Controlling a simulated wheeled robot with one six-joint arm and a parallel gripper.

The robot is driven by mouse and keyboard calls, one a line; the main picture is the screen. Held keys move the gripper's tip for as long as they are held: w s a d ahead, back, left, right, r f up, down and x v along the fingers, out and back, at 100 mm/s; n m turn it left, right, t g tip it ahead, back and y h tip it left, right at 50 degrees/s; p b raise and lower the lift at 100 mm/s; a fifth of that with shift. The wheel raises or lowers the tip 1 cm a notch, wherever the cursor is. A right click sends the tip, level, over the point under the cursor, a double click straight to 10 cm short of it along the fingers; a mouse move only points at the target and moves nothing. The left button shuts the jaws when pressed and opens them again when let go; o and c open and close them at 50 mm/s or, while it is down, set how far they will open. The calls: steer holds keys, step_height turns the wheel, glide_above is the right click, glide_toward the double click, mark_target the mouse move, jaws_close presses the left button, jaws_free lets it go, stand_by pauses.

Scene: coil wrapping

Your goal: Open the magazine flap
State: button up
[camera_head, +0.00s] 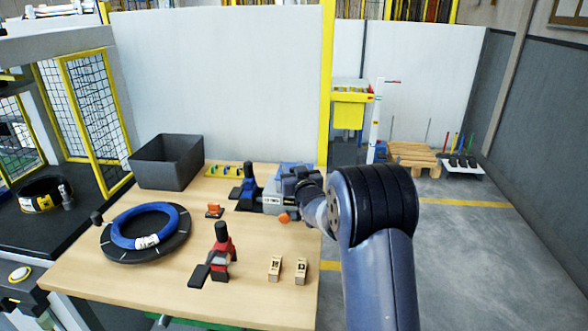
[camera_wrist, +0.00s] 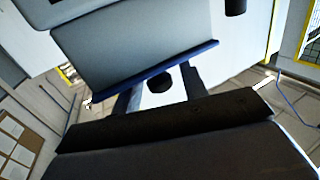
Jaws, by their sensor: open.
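A grey and blue machine (camera_head: 274,199) stands at the back right of the wooden table. It looks like the magazine, but my wrist partly hides it and I cannot clearly pick out its flap. In the wrist view, a large grey panel with a blue edge (camera_wrist: 135,40) fills the upper part; I cannot tell if it is the flap. My gripper's two dark fingers (camera_wrist: 158,92) are apart, just below that blue edge. A dark round knob (camera_wrist: 160,82) shows between them. I cannot tell whether the fingers touch anything. In the head view, my wrist is over the machine's right side.
A blue coil on a black disc (camera_head: 118,253) lies at the table's left. A dark grey bin (camera_head: 168,162) stands behind it. A red and black tool (camera_head: 221,250) and two wooden blocks (camera_head: 275,268) are in front.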

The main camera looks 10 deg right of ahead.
steer(key=shift+c, duration=0.5)
jaws_close()
